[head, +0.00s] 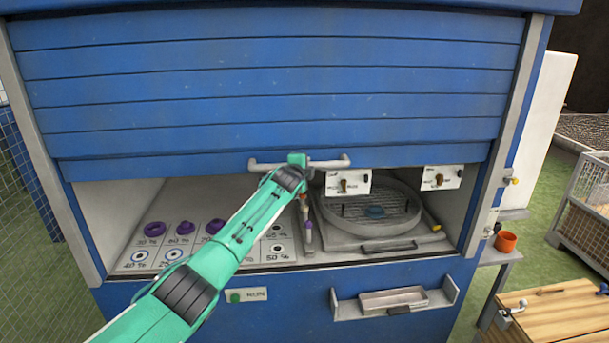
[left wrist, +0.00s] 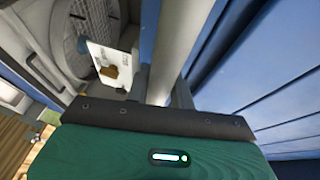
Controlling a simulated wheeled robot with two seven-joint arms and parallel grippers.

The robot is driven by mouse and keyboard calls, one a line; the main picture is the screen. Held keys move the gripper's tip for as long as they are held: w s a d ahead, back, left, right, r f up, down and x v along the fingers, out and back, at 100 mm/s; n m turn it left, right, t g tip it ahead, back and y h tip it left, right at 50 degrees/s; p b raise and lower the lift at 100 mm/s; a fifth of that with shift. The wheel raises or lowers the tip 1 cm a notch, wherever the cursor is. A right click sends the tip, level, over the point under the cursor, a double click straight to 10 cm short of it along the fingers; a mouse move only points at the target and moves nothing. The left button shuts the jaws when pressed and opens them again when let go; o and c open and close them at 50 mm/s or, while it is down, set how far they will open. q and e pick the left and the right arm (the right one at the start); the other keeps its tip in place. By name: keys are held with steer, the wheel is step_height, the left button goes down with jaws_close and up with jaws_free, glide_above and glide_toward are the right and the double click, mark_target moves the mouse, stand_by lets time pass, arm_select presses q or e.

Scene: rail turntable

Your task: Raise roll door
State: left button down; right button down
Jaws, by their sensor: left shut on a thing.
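The blue slatted roll door (head: 270,90) is partly raised, with its lower edge above an open cabinet bay. A pale bar handle (head: 330,163) runs along the door's lower edge. My left gripper (head: 297,160) is at the middle of this handle. In the left wrist view, the handle (left wrist: 182,45) passes between the fingers of the gripper (left wrist: 163,92), which is shut on it. The blue door slats (left wrist: 270,70) show on the right of that view. My right gripper is in neither view.
Inside the bay are a round turntable (head: 368,208) and a marked board (head: 150,258) with several purple rings. Two white switch plates (head: 348,183) hang near the opening's top. A tray (head: 393,299) sits below. An orange cup (head: 506,242) and a wooden box (head: 550,312) stand right.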

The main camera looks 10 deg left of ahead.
arm_select(q)
steer(key=shift+r, duration=0.2)
steer(key=c, duration=1.2)
jaws_free()
steer(key=shift+f, duration=0.1)
steer(key=shift+s, duration=0.1)
steer(key=shift+s+b, duration=0.3)
steer(key=shift+s, duration=0.15)
steer(key=b+v, duration=0.4)
steer(key=v, duration=0.8)
steer(key=shift+s, duration=0.3)
